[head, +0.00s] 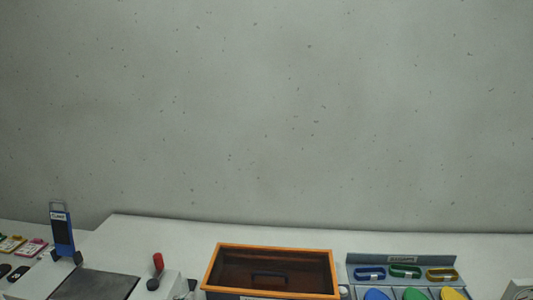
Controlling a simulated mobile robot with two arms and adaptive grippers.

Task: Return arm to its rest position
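Neither of my arms and neither gripper shows in the head view.
An orange-rimmed dark box (276,247) stands at the bottom middle. A grey rack (400,257) with blue, green and yellow items is right of it. A red-handled device (158,263), a dark plate (95,286) and a blue upright holder (62,234) stand left. The wall (270,110) is bare.

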